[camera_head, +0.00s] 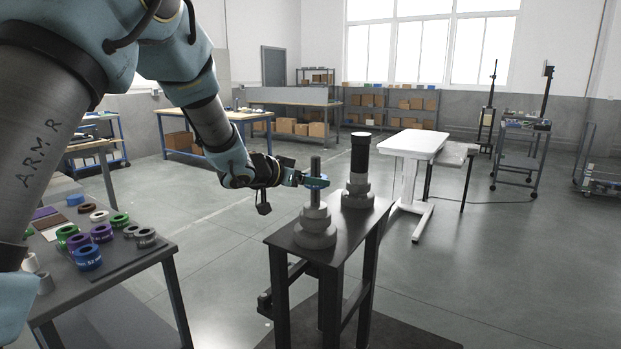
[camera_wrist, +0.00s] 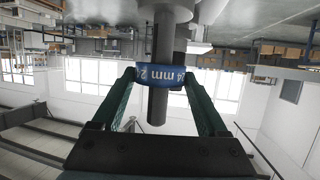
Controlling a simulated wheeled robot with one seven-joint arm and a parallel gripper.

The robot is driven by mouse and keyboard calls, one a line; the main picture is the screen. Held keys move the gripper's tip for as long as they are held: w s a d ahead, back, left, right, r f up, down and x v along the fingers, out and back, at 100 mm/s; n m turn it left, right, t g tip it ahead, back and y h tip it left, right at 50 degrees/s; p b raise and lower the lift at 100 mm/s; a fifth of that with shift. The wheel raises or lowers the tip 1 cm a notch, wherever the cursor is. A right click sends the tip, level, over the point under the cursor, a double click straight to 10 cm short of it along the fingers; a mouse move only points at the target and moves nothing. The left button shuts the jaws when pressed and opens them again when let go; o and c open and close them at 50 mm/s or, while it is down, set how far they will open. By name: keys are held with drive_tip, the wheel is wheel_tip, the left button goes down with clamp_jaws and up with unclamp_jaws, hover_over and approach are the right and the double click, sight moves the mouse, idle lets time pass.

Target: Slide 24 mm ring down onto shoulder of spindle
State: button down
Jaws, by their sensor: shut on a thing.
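A blue ring (camera_wrist: 160,77) marked "24 mm" is held between the two green fingers of my gripper (camera_wrist: 161,82); it also shows in the head view (camera_head: 317,182). My gripper (camera_head: 303,179) reaches in from the left. The grey spindle (camera_head: 315,163) stands upright on the dark stand, and its shaft appears to pass through the ring. The shaft's tip sticks out above the ring. Bare shaft shows between the ring and the wider stepped shoulder (camera_head: 316,212) below. The wrist view is upside down, with the wide steps at the top and the shaft tip (camera_wrist: 157,115) at the bottom.
A second stepped column with a black top (camera_head: 360,152) stands behind on the same dark stand (camera_head: 340,240). A side table at the left holds several coloured rings, including a blue one (camera_head: 87,257). A white table (camera_head: 412,144) stands behind the stand.

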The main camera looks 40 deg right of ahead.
sight(312, 198)
drive_tip(key=shift+f+b, duration=1.4)
drive_tip(key=shift+f, duration=1.15)
unclamp_jaws()
drive_tip(key=b+v, duration=0.1)
drive_tip(key=v, duration=0.9)
drive_tip(key=shift+a+r+b, duration=0.2)
drive_tip(key=shift+a+b, duration=0.15)
drive_tip(key=shift+b, duration=0.05)
